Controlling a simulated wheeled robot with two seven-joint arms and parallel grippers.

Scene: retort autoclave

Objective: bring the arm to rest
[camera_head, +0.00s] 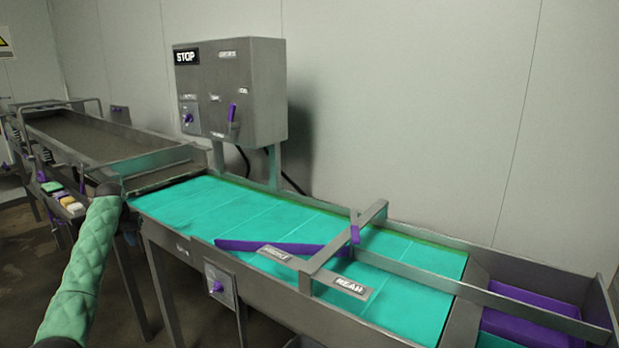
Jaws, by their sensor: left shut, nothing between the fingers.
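My left arm (88,255), in a green quilted sleeve, comes in from the lower left and rises beside the near left end of the conveyor. Its dark left gripper (130,236) hangs at the end of the arm, against the conveyor's side. It is small and partly hidden behind the sleeve; it is shut and holds nothing. My right gripper is not in the picture.
A teal conveyor belt (235,212) runs to the lower right, with a purple diverter bar (270,246) across it. A grey control box (255,90) marked STOP stands behind. A metal trough (90,135) is at left; purple bins (530,325) at right.

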